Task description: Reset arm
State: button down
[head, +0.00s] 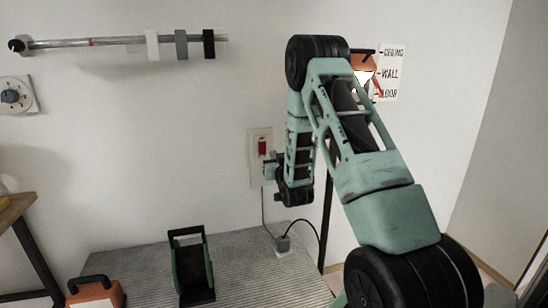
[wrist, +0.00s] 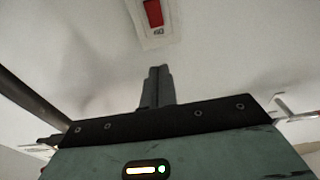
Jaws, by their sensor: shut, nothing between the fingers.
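My gripper (wrist: 157,72) is shut and empty in the wrist view, its two dark fingers pressed together. In the head view my green and black arm reaches up and folds down toward the wall, with my gripper (head: 268,168) at the lower part of a white wall plate. The plate carries a red switch (head: 262,147). The red switch also shows in the wrist view (wrist: 153,13), beyond and above the fingertips. The head view does not let me tell whether the fingers touch the plate.
A ribbed grey surface (head: 240,255) holds a black and green holder (head: 190,265) and an orange-and-black item (head: 95,292). A rail with sliders (head: 120,42) and a dial (head: 16,95) are on the wall. A lettered label (head: 391,80) is behind my arm.

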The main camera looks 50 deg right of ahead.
dwell(0.4)
jog(key=w+a+r+n+g+y+p, duration=0.15)
jog(key=a+y, duration=0.25)
jog(key=a, duration=0.7)
jog(key=w+a+r+n+g+y+p, duration=0.1)
jog(key=w+a+r+n+y+p, duration=0.15)
jog(key=a, duration=0.75)
jog(key=s+a+r+n+g+y+p, duration=0.1)
jog(key=s+a+g+y, duration=0.15)
jog(key=a, duration=0.65)
jog(key=s+a+r+n+g+y+p, duration=0.15)
jog(key=s+a, duration=0.25)
jog(key=a, duration=0.4)
jog(key=s+a+r+n+g+y+p, duration=0.2)
jog(key=s+a+n+g, duration=0.3)
jog(key=s+a, duration=0.75)
jog(key=s+r+n+g+h+p, duration=0.1)
jog(key=s+r+g, duration=0.1)
jog(key=s, duration=0.7)
jog(key=s+r+n+g+h+p, duration=0.1)
jog(key=s+g, duration=0.2)
jog(key=s, duration=0.6)
jog(key=shift+d+r, duration=0.35)
